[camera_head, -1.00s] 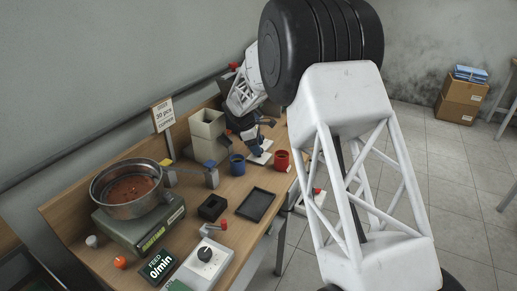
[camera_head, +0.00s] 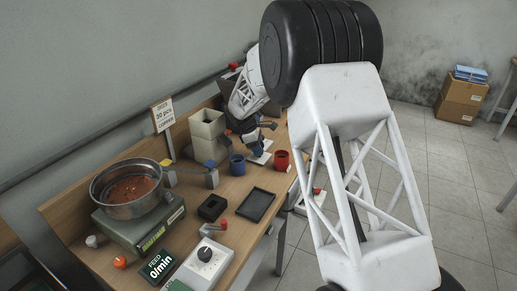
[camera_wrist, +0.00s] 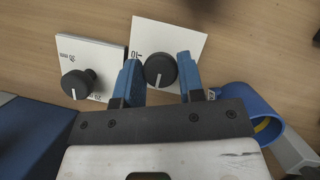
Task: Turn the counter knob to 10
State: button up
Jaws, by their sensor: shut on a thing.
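In the wrist view, a round black knob (camera_wrist: 160,71) with a white pointer line stands on a white plate (camera_wrist: 181,34) marked 10 at its left side. The pointer line points toward the bottom of the picture, away from the 10 mark. My gripper (camera_wrist: 160,79) has its two blue fingers on either side of the knob and is shut on it. In the head view, my gripper (camera_head: 254,147) is low over the far end of the bench; the plate (camera_head: 262,155) shows partly there, and the knob is hidden.
A second knob (camera_wrist: 76,84) on a white plate with mm marks stands close left of my gripper. A blue cup (camera_wrist: 250,112) is close on the right. A red cup (camera_head: 282,160), a black tray (camera_head: 257,205) and a pan (camera_head: 127,190) on a scale share the bench.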

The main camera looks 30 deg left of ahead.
jog(key=shift+m, duration=0.3)
jog(key=m+g, duration=0.1)
jog(key=m, duration=0.1)
jog(key=m+g, duration=0.1)
jog(key=m, duration=0.1)
jog(key=shift+w+h, duration=0.1)
jog(key=shift+h, duration=0.2)
jog(key=m, duration=0.2)
jog(key=m+g, duration=0.1)
jog(key=m, duration=0.1)
jog(key=shift+m+g, duration=0.3)
jog(key=m, duration=0.2)
jog(key=m+g+y, duration=0.1)
jog(key=m, duration=0.1)
jog(key=shift+w+m+g, duration=0.1)
jog(key=shift+m+g, duration=0.2)
jog(key=m+y, duration=0.1)
jog(key=m, duration=0.3)
jog(key=shift+d+g+y, duration=0.1)
jog(key=shift+g+y, duration=0.3)
jog(key=o, duration=0.9)
